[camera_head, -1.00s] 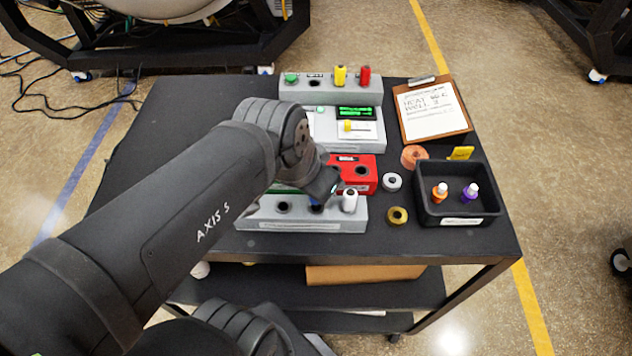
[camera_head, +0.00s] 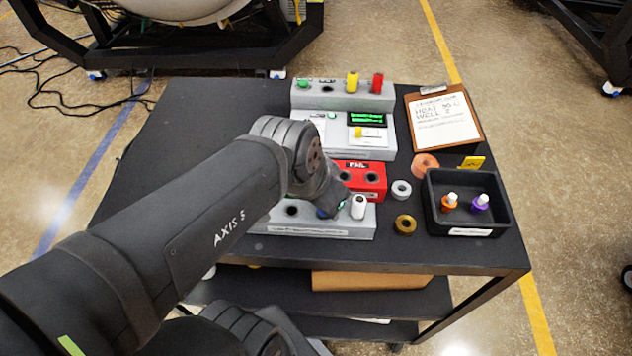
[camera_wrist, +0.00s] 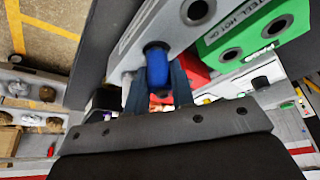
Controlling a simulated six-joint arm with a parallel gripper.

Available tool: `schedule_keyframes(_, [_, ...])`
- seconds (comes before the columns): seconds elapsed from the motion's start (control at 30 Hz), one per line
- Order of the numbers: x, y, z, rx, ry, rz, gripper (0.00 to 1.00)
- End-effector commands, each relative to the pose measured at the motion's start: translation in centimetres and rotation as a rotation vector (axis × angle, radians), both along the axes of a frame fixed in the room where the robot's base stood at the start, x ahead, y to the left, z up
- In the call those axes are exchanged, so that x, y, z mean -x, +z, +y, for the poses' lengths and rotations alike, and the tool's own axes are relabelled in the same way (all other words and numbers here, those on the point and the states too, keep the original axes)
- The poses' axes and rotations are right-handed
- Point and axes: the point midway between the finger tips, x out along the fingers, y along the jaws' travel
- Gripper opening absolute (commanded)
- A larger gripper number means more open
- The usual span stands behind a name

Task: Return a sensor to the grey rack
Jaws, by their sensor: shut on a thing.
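My gripper (camera_head: 333,207) is low over the front grey rack (camera_head: 300,229), left of a white sensor (camera_head: 358,208) standing in it. In the wrist view my gripper (camera_wrist: 158,82) is shut on a blue sensor (camera_wrist: 158,70), with one finger on each side. The blue sensor's far end meets the grey rack (camera_wrist: 170,32) at a dark ring. I cannot tell how deep it sits. In the head view only a bit of blue (camera_head: 322,213) shows beneath my gripper. An empty hole (camera_head: 291,210) lies to its left.
A red block (camera_head: 362,180) stands just behind the rack. A green block (camera_wrist: 246,40) shows in the wrist view. A back rack (camera_head: 343,101) holds yellow and red sensors. A black tray (camera_head: 470,213) with two small bottles and several rings sit right. The table's left is clear.

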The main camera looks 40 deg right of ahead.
Motion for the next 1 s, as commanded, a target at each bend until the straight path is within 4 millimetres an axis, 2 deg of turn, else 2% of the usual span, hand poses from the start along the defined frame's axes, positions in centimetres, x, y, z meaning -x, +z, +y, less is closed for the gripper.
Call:
schedule_keyframes(0.8, [0.01,-0.40,0.03,-0.001,0.000,0.000,0.00])
schedule_keyframes(0.83, [0.01,-0.41,0.02,-0.001,0.000,0.000,0.24])
schedule_keyframes(0.93, [0.01,-0.40,0.02,-0.001,0.000,0.000,0.43])
schedule_keyframes(1.0, [0.00,-0.39,0.02,-0.001,0.000,0.000,0.47])
